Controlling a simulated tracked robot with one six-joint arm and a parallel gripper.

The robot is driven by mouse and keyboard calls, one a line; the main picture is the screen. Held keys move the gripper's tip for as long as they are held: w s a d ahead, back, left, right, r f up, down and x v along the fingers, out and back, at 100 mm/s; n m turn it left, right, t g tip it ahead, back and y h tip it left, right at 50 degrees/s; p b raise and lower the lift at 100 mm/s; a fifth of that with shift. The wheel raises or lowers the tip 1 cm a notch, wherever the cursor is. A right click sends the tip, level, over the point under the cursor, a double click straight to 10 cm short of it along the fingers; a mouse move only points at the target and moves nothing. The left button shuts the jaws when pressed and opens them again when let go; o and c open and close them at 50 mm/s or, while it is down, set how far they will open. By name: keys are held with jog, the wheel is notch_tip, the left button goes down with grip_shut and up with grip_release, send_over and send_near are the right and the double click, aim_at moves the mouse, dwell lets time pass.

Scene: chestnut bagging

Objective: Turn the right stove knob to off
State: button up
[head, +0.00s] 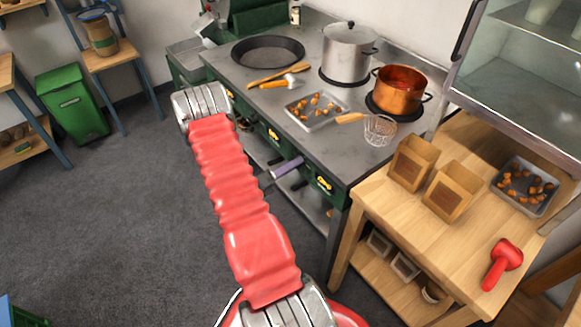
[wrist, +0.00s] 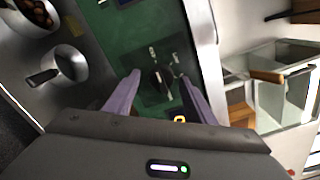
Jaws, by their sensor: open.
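The stove (head: 240,85) has a green front panel, shown close up in the wrist view (wrist: 125,40). A dark knob (wrist: 163,80) sits on this panel, with small pale marks beside it. My gripper (wrist: 159,76) is open, with one purple finger on each side of the knob. I cannot tell whether the fingers touch it. In the head view a purple finger of my gripper (head: 287,168) shows at the stove's front, left of the right-hand yellow panel mark (head: 323,183). The knob cannot be made out clearly in the head view, and its exact setting is unclear.
A copper pot (head: 397,90), a steel pot (head: 347,52) and a tray of chestnuts (head: 316,109) stand on the stove top. A wire skimmer (head: 380,130) lies near its front edge. A wooden table (head: 390,222) stands close at right.

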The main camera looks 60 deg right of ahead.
jog(key=v, duration=1.3)
jog(key=shift+w+a, duration=0.2)
jog(key=shift+a, duration=0.15)
jog(key=shift+f, duration=0.1)
